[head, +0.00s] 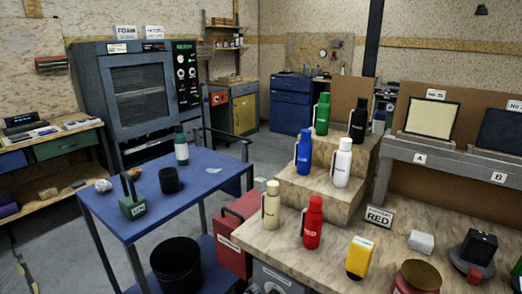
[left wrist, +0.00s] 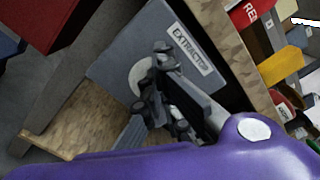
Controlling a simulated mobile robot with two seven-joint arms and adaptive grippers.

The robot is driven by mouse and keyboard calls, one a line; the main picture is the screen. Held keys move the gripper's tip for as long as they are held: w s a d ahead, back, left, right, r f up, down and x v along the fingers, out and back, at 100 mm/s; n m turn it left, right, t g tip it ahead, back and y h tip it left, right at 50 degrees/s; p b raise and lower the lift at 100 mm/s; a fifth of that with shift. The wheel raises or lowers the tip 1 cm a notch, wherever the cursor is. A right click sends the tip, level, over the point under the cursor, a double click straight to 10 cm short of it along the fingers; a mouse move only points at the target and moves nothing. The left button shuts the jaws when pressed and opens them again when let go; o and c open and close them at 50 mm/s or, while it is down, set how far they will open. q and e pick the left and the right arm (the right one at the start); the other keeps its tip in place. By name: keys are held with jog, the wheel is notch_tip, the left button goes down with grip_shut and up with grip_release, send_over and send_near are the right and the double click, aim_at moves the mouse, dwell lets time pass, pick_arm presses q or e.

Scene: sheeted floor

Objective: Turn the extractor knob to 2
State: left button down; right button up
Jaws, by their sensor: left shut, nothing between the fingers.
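The extractor box (left wrist: 115,55) is a grey panel with a white "EXTRACTOR" label (left wrist: 191,48), tilted in the left wrist view. Its pale round knob disc (left wrist: 137,75) is partly hidden behind my left gripper (left wrist: 160,62). The left gripper is shut and empty, its fingertips at or close to the disc; I cannot tell whether they touch. The knob's pointer and numbers are not readable. In the head view the top of the extractor box (head: 285,278) shows at the bottom edge, under the wooden counter. My right gripper is not in view.
A red cabinet (head: 232,248) stands just left of the extractor. A blue cart (head: 130,228) is further left.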

pick_arm(q)
jog(key=v, duration=0.4)
jog(key=shift+r, duration=0.1)
